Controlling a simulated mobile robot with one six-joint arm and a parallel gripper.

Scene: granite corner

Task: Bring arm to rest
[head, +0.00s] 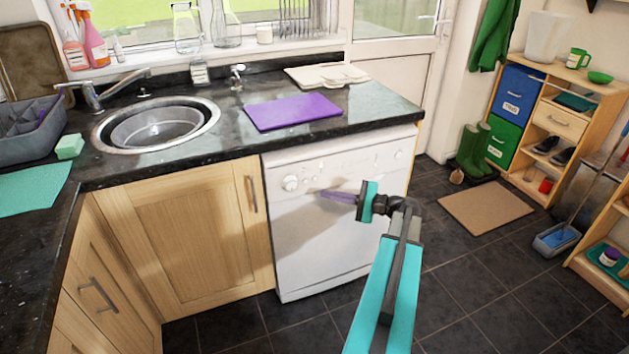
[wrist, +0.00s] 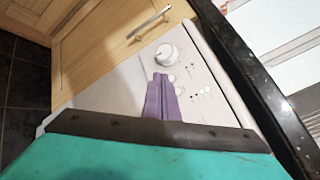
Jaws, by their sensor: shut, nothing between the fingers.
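My gripper (head: 324,194) has purple fingers and is in front of the white dishwasher (head: 330,245) in the head view, below the worktop's front edge. It points left, and my teal arm reaches up from the bottom of the picture. In the wrist view my gripper (wrist: 161,78) has its fingers together, with nothing between them. The dishwasher's control panel, with a round knob (wrist: 166,54), shows beyond the fingertips. I cannot tell whether the fingertips touch the panel.
The dark granite worktop (head: 235,145) bears a purple board (head: 293,111) and a round sink (head: 156,125). A wooden cupboard door (head: 188,235) is left of the dishwasher. A brown mat (head: 485,211) and green boots (head: 474,147) are on the floor at right. The dark tiled floor (head: 490,290) has free room.

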